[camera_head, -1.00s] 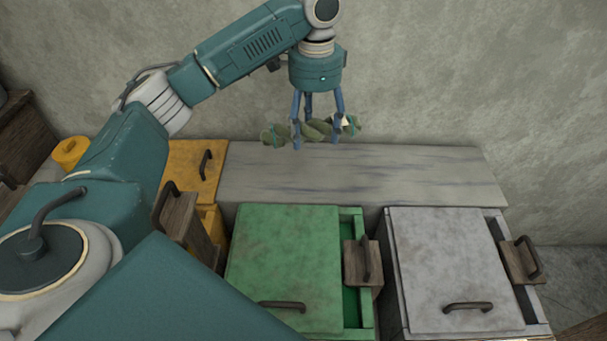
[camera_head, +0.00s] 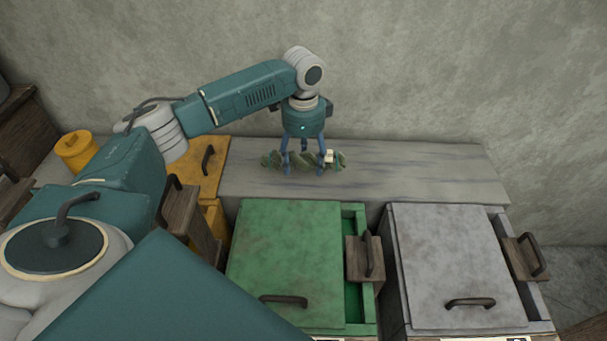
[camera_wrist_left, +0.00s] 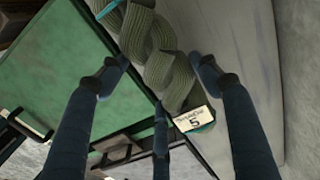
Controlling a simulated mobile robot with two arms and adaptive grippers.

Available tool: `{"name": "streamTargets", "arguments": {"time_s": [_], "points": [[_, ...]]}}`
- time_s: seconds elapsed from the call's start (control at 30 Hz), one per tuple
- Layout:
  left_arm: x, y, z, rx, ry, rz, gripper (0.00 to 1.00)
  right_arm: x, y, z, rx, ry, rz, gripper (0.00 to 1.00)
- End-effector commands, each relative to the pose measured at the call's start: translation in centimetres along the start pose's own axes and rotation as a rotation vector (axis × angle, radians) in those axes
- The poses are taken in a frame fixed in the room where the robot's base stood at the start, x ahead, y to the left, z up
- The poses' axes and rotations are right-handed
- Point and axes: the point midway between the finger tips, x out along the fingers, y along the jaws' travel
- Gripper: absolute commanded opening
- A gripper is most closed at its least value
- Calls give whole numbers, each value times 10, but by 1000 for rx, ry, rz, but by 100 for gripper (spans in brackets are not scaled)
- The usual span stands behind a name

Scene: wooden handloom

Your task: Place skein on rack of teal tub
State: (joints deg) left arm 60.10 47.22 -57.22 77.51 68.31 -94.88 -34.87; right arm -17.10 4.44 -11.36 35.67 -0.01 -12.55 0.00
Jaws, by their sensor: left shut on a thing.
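The skein (camera_head: 309,161) is a twisted olive-green hank with teal ties and a small pale tag. My left gripper (camera_head: 304,170) is shut on its middle, over the grey shelf behind the tubs. In the left wrist view the skein (camera_wrist_left: 162,55) lies between the fingers, and its tag (camera_wrist_left: 192,120) shows a 5. I cannot tell whether the skein touches the shelf. The green tub (camera_head: 352,215), perhaps the teal one, has its green lid (camera_head: 286,262) over most of its top. No rack is visible. My right gripper is not in view.
The grey shelf (camera_head: 420,175) runs along the wall and is clear to the right. A grey lidded tub (camera_head: 455,262) stands right of the green one. A yellow tub (camera_head: 213,222) and a yellow cylinder (camera_head: 76,148) are at left. Wooden blocks with handles (camera_head: 364,262) stick out between tubs.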

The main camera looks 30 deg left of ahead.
Motion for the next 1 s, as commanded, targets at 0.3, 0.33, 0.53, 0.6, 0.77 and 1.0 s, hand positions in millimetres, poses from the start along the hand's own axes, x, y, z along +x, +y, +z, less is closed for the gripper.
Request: {"name": "streamTargets", "arguments": {"time_s": [0.3,0.33,0.53,0.6,0.77,1.0], "points": [[44,1,-1,0,0,2,28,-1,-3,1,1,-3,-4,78],[49,1,0,0,0,2,28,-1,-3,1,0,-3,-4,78],[59,0,-1,1,1,-1,28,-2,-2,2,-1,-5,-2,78],[59,0,-1,1,1,-1,28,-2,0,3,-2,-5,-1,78],[60,0,-1,0,1,-1,28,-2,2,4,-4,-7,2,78],[62,0,0,0,0,-1,82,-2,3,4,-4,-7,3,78]]}}
